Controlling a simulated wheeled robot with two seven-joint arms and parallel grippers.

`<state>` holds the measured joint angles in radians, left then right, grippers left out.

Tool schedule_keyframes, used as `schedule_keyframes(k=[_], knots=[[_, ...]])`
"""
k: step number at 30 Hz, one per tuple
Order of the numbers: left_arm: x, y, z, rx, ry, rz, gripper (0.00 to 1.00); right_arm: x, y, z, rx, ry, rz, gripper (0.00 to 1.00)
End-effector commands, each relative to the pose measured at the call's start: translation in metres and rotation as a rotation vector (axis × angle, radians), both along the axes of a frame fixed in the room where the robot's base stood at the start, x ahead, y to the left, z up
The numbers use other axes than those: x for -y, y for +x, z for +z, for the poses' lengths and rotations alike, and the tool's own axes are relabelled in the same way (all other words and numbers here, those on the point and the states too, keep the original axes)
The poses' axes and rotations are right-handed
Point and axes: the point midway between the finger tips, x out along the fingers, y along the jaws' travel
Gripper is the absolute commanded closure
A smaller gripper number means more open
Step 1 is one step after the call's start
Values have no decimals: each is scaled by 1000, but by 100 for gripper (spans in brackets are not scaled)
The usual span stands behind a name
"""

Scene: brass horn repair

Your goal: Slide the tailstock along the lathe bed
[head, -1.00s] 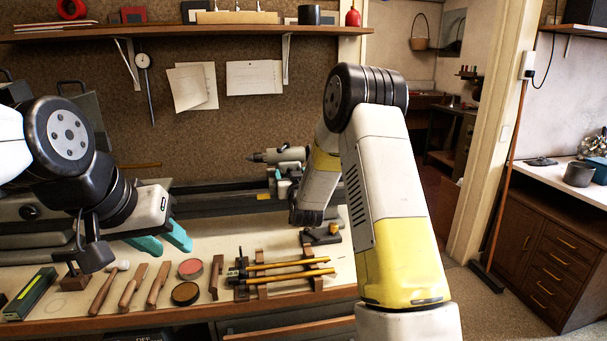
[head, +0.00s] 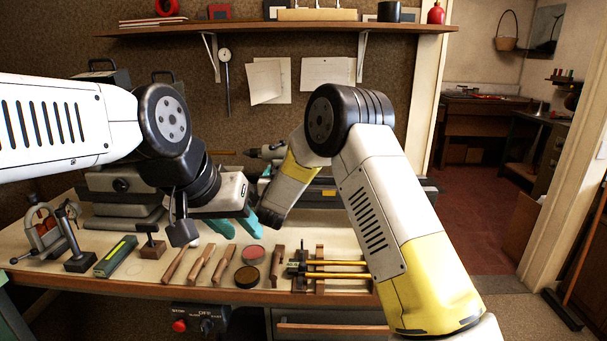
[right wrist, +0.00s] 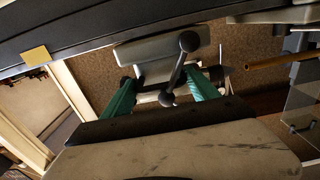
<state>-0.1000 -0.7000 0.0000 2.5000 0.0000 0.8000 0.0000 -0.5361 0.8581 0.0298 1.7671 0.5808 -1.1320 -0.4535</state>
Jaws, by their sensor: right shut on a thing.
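The grey tailstock (head: 265,151) sits at the back on the dark lathe bed (head: 318,196); its pointed quill faces left. My right arm hides much of it. In the right wrist view, my right gripper (right wrist: 163,90) has its two teal fingers either side of the tailstock (right wrist: 150,50), whose ball-ended handle shows between them; it is shut on the tailstock. The bed (right wrist: 90,45) crosses the top of that view. My left gripper (head: 246,222), with teal fingers apart, hangs empty over the bench in front of the lathe.
The headstock (head: 125,185) stands at the bed's left end. Along the bench front lie wooden-handled tools (head: 200,265), two round tins (head: 247,277) and a rack with yellow rods (head: 335,269). A vise-like fixture (head: 45,232) stands at left. A shelf (head: 280,28) runs above.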

Motion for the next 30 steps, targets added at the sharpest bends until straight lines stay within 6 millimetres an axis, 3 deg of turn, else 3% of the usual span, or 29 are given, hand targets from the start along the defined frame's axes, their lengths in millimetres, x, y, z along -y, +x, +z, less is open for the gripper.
schedule_keyframes(k=[1, 6, 19, 20, 21, 30], knots=[[0, 0, 0, 0, 0, 0, 64, -9, -1, 2, 3, 1, 7, 100], [0, 0, 0, 0, 0, 0, 64, -19, 0, 2, 3, 0, 4, 100], [0, 0, 0, 0, 0, 0, 64, -21, 0, 2, 4, -1, 1, 100], [0, 0, 0, 0, 0, 0, 64, -21, 0, 2, 4, -1, 0, 29], [0, 0, 0, 0, 0, 0, 64, -20, 0, 2, 4, -1, 0, 23], [0, 0, 0, 0, 0, 0, 64, -19, 0, 1, 2, -1, -2, 23]])
